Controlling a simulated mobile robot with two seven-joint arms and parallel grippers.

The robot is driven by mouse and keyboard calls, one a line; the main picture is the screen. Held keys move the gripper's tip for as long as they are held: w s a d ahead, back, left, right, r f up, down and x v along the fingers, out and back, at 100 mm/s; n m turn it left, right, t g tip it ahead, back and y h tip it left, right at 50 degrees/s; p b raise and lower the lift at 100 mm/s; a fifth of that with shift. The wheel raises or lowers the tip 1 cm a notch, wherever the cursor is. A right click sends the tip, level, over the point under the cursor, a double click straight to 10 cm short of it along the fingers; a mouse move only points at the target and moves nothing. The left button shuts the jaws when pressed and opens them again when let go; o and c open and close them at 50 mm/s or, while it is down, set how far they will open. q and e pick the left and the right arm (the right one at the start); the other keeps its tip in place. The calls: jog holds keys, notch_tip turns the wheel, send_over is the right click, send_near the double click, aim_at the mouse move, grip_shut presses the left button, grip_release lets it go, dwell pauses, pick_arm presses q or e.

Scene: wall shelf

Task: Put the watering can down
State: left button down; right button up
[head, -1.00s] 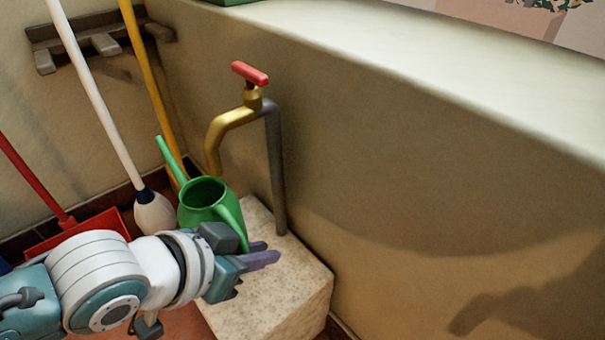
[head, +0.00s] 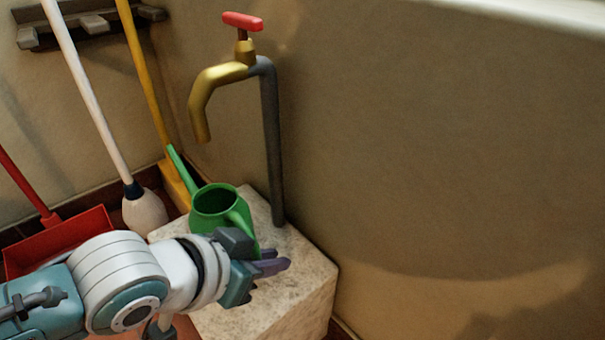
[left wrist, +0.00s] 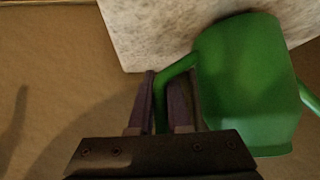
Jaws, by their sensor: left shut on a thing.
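The green watering can (head: 214,203) is over the pale stone block (head: 296,296), below the brass tap (head: 215,78), with its spout toward the back left. My left gripper (head: 272,263) is at the can's near right side. In the left wrist view my left gripper (left wrist: 167,105) is shut on the handle of the watering can (left wrist: 250,80), which lies between the two purple fingers. I cannot tell whether the can's base touches the block; my gripper and wrist hide its lower part. My right gripper is not in view.
A grey pipe (head: 270,150) rises behind the can, with a red tap handle (head: 243,21) on top. A white-handled mop (head: 143,212), a yellow-handled broom (head: 141,75) and a red dustpan (head: 62,243) stand at the left. The block's front right is bare.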

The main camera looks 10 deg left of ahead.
pick_arm(q)
jog(key=shift+f, duration=0.15)
jog(key=c, duration=0.9)
grip_release()
jog(key=shift+r, duration=0.3)
jog(key=s+a+r+n+g+y+p, duration=0.1)
jog(key=s+a+r+p, duration=0.1)
jog(key=s+r, duration=0.4)
jog(key=s+a+r+n+g+y+p, duration=0.1)
jog(key=s+a+r+g+p, duration=0.1)
jog(key=s+r, duration=0.4)
jog(key=s+a+r+n+g+y+p, duration=0.1)
jog(key=s+a+r+p, duration=0.3)
jog(key=s, duration=0.4)
notch_tip(320, 180, up, 2)
jog(key=shift+a+r+y+p, duration=0.1)
jog(key=shift+y+p, duration=0.3)
jog(key=shift+p, duration=0.35)
